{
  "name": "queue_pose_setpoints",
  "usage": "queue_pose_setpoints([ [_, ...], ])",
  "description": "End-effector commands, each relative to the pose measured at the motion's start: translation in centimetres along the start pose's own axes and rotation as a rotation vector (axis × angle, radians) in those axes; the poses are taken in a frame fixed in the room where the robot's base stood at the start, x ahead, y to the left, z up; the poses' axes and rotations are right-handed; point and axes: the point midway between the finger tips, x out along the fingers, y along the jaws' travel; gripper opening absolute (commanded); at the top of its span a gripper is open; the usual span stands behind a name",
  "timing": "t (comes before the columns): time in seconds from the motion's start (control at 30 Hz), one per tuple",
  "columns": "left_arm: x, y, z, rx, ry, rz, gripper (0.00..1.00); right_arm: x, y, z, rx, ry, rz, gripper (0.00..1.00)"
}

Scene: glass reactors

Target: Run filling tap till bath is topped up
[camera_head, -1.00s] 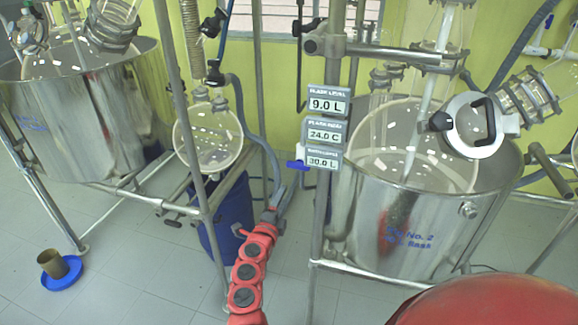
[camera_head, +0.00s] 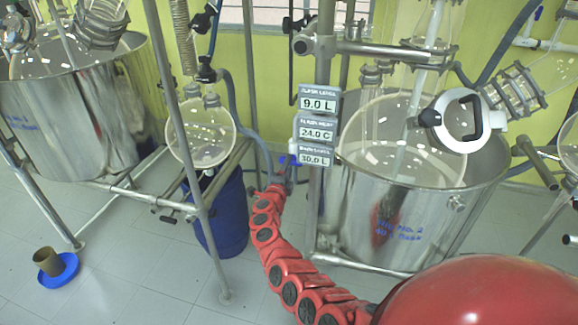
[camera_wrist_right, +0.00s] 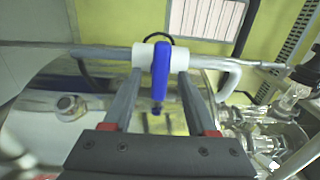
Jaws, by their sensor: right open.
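The filling tap has a blue handle (camera_head: 288,160) beside the post left of the right-hand steel bath (camera_head: 400,215). In the right wrist view the blue handle (camera_wrist_right: 160,72) hangs from a white valve body (camera_wrist_right: 142,55) on a horizontal pipe. My right gripper (camera_wrist_right: 161,85) is open, its fingers on either side of the handle with gaps visible. In the head view my right gripper (camera_head: 281,178) is just below the tap. The display panels (camera_head: 318,130) read 9.0 L, 24.0 C and 30.0 L. My left gripper is out of view.
A round glass flask (camera_head: 200,135) hangs left of the tap, above a blue bin (camera_head: 220,215). Another steel tub (camera_head: 75,115) stands at the left. A brown cup (camera_head: 48,261) sits in a blue dish on the floor. A metal frame post stands close to the tap.

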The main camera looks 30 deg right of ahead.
Motion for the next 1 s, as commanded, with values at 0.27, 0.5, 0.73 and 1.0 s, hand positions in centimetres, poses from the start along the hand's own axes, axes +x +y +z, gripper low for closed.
queue_pose_setpoints([
  [0.27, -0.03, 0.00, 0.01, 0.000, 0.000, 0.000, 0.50, 1.00, -0.05, -0.11, -0.002, 0.002, 0.001, 0.57],
  [0.5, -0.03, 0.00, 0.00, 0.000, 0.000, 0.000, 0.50, 1.01, -0.02, -0.15, -0.001, 0.003, 0.001, 0.57],
  [0.73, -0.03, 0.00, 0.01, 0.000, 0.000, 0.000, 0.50, 1.01, -0.04, -0.16, -0.001, 0.003, 0.001, 0.18],
  [1.0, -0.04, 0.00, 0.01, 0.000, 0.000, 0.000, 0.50, 1.01, -0.04, -0.17, -0.001, 0.004, 0.001, 0.00],
])
